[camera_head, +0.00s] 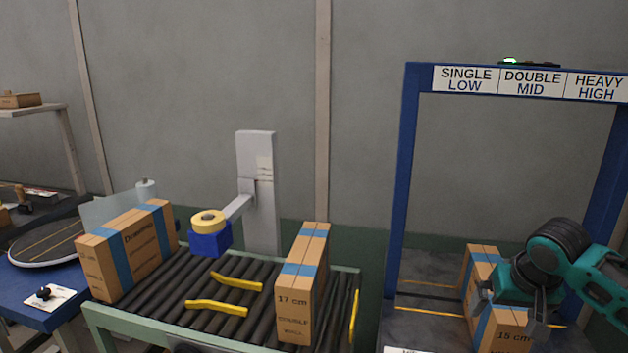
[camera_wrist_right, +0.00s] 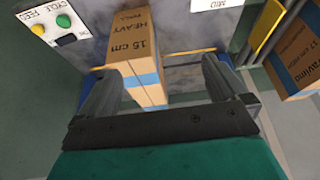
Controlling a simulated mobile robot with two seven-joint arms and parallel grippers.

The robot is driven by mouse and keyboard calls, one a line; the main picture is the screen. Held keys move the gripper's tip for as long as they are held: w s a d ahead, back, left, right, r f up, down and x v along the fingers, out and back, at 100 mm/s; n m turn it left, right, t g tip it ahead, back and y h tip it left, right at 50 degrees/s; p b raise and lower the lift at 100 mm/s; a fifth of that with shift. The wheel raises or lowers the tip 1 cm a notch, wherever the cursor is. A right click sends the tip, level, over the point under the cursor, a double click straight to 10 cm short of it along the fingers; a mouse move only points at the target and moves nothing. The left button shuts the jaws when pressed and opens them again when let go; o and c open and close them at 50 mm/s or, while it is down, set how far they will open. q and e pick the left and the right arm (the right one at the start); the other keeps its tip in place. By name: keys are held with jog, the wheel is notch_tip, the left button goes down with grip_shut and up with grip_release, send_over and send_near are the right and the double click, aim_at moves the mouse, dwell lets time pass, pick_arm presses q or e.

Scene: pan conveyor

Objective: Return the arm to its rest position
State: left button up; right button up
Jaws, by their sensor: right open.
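My right gripper (camera_head: 511,303) is at the right of the head view, its arm coming in from the right edge. It also shows in the right wrist view (camera_wrist_right: 160,84), with its two dark fingers spread apart and nothing gripped. A cardboard box marked 15 cm (camera_head: 499,336) with a blue band stands on the dark surface under the blue frame. The gripper hides part of it. In the wrist view this box (camera_wrist_right: 138,38) reads "15 cm heavy" and lies ahead of the fingers, nearer the left one. I cannot tell the gap. My left gripper is not in view.
A blue frame (camera_head: 403,180) with SINGLE LOW, DOUBLE MID and HEAVY HIGH labels surrounds the right arm's area. A roller conveyor (camera_head: 175,300) holds a 17 cm box (camera_head: 296,312), another box (camera_head: 107,274) and yellow guides. A control panel (camera_wrist_right: 62,28) shows in the wrist view.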

jog(key=s+a+f+n+t+y, duration=0.2)
jog(key=s+a+f, duration=0.1)
jog(key=a+f, duration=0.45)
jog(key=s+a+f+n+t+y, duration=0.1)
jog(key=s+a+f+n+y, duration=0.1)
jog(key=a+f, duration=0.5)
jog(key=s+f+t, duration=0.1)
jog(key=s+f, duration=0.2)
jog(key=s, duration=0.5)
jog(key=s+a+f+n+t+h, duration=0.1)
jog(key=s+f, duration=0.3)
jog(key=s, duration=0.4)
jog(key=shift+a+f+t, duration=0.15)
jog(key=shift+f+t, duration=0.1)
jog(key=shift+t, duration=0.45)
